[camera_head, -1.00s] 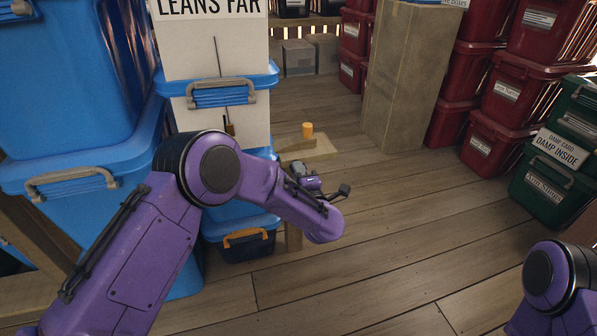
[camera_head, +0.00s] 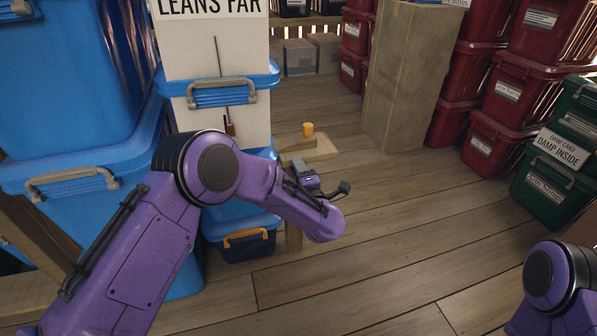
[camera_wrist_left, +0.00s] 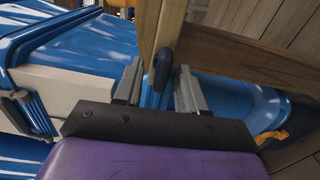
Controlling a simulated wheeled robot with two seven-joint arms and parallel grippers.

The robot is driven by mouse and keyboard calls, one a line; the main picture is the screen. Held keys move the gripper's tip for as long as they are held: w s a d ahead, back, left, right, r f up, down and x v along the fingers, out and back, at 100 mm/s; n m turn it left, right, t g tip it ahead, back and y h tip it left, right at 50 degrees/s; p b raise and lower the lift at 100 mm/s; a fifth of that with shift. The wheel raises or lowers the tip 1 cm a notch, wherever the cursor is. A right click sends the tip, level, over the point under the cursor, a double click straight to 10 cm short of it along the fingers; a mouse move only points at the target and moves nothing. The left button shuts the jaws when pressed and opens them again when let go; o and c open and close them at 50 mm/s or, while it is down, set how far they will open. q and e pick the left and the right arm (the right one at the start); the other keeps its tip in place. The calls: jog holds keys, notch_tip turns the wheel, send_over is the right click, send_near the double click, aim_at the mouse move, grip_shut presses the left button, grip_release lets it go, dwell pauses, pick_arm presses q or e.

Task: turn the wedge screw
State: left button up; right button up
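A dark blue rounded knob (camera_wrist_left: 161,70), which may be the wedge screw's head, stands beside a wooden post in the left wrist view. My left gripper (camera_wrist_left: 158,78) has its two grey fingers apart, one on each side of this knob. Thin gaps seem to show beside it, so I see no clear grip. In the head view my left gripper (camera_head: 308,182) is small and partly hidden by my forearm, low beside the blue bin stack. The knob cannot be made out there. Of my right arm only a purple joint shows; its gripper is out of view.
An orange peg (camera_head: 307,130) stands on a wooden board (camera_head: 318,149) just beyond my left gripper. A stack with a blue lid (camera_head: 222,93) and a "LEANS FAR" sign (camera_head: 210,8) rises at left. The floor (camera_head: 400,230) at right is open.

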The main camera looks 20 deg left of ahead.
pick_arm(q)
jog(key=shift+s, duration=0.1)
jog(key=p+v, duration=0.3)
jog(key=v, duration=0.7)
jog(key=shift+d, duration=0.2)
jog(key=shift+s, duration=0.1)
